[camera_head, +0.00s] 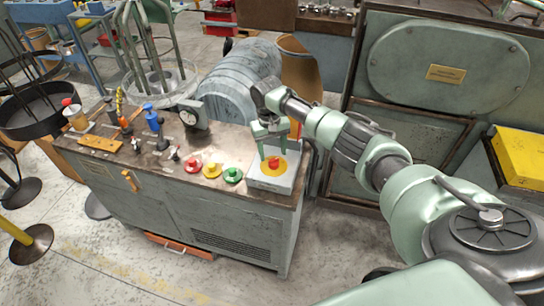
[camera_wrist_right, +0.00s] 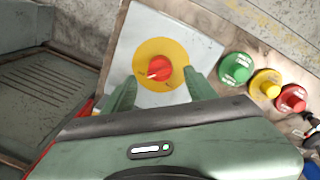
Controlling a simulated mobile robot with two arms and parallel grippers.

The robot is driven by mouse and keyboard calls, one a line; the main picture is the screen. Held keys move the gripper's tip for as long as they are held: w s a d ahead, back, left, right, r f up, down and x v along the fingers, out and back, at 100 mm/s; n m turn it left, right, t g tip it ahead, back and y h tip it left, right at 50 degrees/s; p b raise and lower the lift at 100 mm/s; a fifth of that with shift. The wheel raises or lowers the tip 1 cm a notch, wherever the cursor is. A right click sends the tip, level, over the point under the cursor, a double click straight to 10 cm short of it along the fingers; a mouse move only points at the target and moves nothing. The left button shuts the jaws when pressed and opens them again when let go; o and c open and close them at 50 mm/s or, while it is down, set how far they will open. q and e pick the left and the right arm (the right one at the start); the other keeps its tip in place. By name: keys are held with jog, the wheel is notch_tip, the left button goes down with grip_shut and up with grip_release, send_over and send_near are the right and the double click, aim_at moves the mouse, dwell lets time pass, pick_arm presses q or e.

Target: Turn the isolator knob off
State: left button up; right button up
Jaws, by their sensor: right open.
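The isolator knob (camera_head: 273,162) is red and sits on a yellow disc (camera_head: 264,170) on a pale grey box (camera_head: 283,182) at the right end of the machine top. In the right wrist view the knob (camera_wrist_right: 154,69) lies at the middle of the yellow disc (camera_wrist_right: 146,50), with a pale mark on its left side. My right gripper (camera_head: 270,151) points down at the knob. Its two green fingers (camera_wrist_right: 160,88) are apart, one on each side of the knob, with nothing between them that I can see held. Contact with the knob is not visible. My left gripper is not in view.
Green (camera_head: 233,175), yellow (camera_head: 212,170) and red (camera_head: 192,163) buttons lie left of the box. A dial gauge (camera_head: 193,115), a blue-topped fitting (camera_head: 152,118) and several small levers stand further left. A grey ribbed drum (camera_head: 240,80) is behind. The floor in front is clear.

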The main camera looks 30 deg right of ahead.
aim_at(273, 159)
notch_tip(273, 159, down, 3)
jog(key=shift+r, duration=0.1)
jog(key=shift+w+d+f, duration=0.15)
jog(key=shift+f, duration=0.7)
jog(key=shift+c, duration=1.2)
grip_shut()
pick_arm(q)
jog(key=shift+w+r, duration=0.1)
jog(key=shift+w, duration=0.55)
